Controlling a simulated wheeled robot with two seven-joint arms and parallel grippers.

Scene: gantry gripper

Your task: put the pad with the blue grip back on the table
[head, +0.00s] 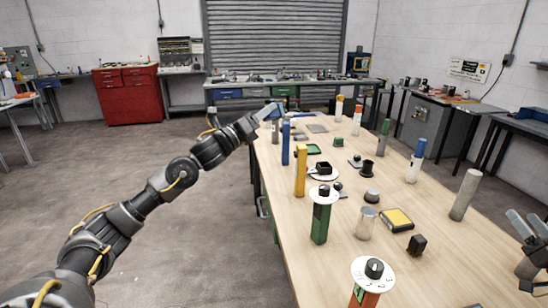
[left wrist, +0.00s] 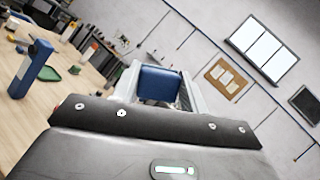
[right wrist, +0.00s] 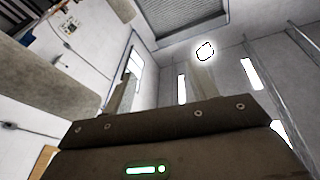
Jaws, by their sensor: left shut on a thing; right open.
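My left gripper (head: 270,112) is at the far left end of the wooden table (head: 440,272), raised near its left edge. It is shut on a blue block-like grip (left wrist: 160,84), which shows between its fingers in the left wrist view. The pad beneath this grip is hidden or too small to make out. My right gripper (head: 527,224) is at the right edge of the head view, open. Its two fingers stand apart with nothing between them in the right wrist view (right wrist: 160,88).
A blue post (head: 286,145) stands near the left gripper, with a yellow post (head: 300,172) and a green post (head: 321,222) nearer. A green tray (head: 314,148), a yellow-topped pad (head: 397,219) and a grey cylinder (head: 465,195) also occupy the table. Bare wood shows at the front right.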

